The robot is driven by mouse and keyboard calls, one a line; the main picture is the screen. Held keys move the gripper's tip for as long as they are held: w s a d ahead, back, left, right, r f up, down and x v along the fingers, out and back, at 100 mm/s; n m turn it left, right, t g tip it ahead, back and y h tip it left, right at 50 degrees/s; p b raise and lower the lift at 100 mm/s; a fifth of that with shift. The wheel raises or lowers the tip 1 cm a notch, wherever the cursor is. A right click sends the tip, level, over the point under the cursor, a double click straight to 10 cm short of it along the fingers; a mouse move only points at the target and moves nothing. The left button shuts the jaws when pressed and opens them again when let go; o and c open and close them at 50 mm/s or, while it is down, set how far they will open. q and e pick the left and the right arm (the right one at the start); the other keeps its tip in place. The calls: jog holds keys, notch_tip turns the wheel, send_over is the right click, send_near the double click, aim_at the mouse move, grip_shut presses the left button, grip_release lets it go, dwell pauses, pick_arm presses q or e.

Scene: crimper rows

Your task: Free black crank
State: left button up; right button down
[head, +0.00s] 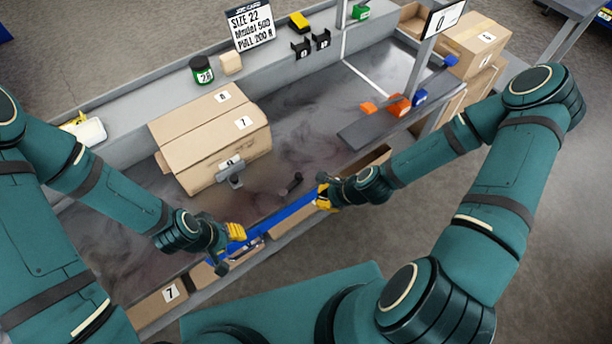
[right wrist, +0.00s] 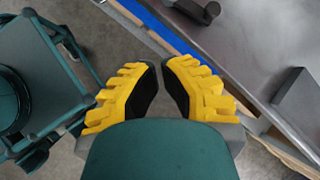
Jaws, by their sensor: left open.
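The black crank (head: 291,185) lies on the grey bench top near its front edge in the head view, left of my right gripper (head: 323,195) and apart from it. A dark rounded handle, likely the crank, shows at the top of the right wrist view (right wrist: 208,12). My right gripper's yellow fingers (right wrist: 161,68) have their tips close together with no object visible between them; whether they are fully shut is unclear. My left gripper (head: 236,232) is open by the blue front rail (head: 290,218), left of the crank, its tips partly hidden.
A large carton (head: 215,130) with a grey clamp-like part (head: 234,178) stands behind the crank. A grey shelf (head: 365,128) with orange and blue parts is at right. Open boxes (head: 160,305) sit below the front edge. Bench between carton and shelf is mostly clear.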

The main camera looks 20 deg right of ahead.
jog(key=d+m, duration=0.1)
jog(key=m, duration=0.1)
jog(key=w+d+r+m+t, duration=0.1)
jog(key=m, duration=0.1)
jog(key=d+m+p, duration=0.1)
jog(key=d+m, duration=0.1)
jog(key=shift+w+r, duration=0.3)
jog(key=shift+r, duration=0.1)
jog(key=b, duration=0.3)
send_near(299, 183)
notch_tip(299, 183, down, 4)
jog(key=shift+w+a+f, duration=0.15)
jog(key=shift+w+a, duration=0.6)
jog(key=shift+a, duration=0.15)
jog(key=shift+w+a+f, duration=0.1)
jog(key=shift+w+a, duration=0.3)
jog(key=shift+w, duration=0.15)
jog(key=shift+d, duration=0.1)
